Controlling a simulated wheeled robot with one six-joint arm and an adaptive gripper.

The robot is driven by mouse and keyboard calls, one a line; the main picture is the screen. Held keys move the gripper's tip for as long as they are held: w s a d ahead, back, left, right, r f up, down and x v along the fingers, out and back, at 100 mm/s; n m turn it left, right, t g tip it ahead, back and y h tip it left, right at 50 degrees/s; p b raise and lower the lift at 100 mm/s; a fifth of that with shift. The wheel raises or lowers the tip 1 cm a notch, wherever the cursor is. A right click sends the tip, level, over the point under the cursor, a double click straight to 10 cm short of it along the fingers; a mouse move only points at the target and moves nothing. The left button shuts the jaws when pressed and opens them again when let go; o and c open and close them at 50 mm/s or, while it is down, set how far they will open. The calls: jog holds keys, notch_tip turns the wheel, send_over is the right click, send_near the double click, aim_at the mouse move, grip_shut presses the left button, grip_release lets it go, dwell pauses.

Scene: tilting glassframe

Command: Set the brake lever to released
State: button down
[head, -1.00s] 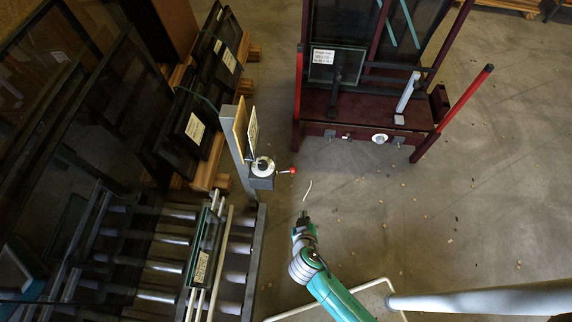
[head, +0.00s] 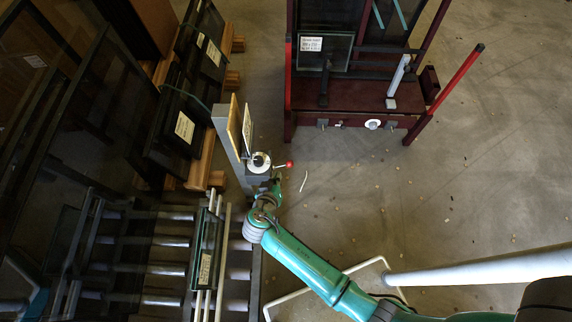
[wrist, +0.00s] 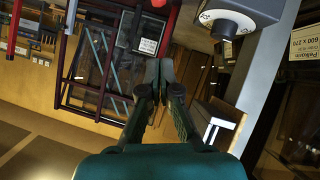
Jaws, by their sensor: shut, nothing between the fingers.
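A grey control box (head: 257,172) with a round white dial (head: 257,160) and a black knob stands on a grey post. A short lever with a red ball knob (head: 289,164) sticks out of its right side; I take this as the brake lever, though its marking is not readable. In the wrist view the box (wrist: 245,10) is at the upper right, and a red part (wrist: 172,14) at the top edge looks like the knob. My gripper (head: 276,184) is just below the box and lever in the head view. Its fingers (wrist: 160,68) are together and empty, apart from the knob.
The roller conveyor (head: 168,241) with a glass pane is at the lower left. Glass panes on wooden pallets stand behind it. A dark red frame (head: 355,107) with red side handles stands at the top. The concrete floor (head: 380,190) between is open.

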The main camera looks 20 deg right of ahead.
send_over(285, 165)
jog(key=s+a, duration=0.2)
jog(key=s, duration=0.1)
notch_tip(285, 165, down, 5)
jog(key=f, duration=0.1)
jog(key=d+f, duration=0.1)
jog(key=shift+w+d+f, duration=0.15)
jog(key=shift+w+f, duration=0.25)
jog(key=shift+d+f, duration=0.2)
jog(key=shift+f, duration=0.35)
jog(key=shift+d+f, duration=0.1)
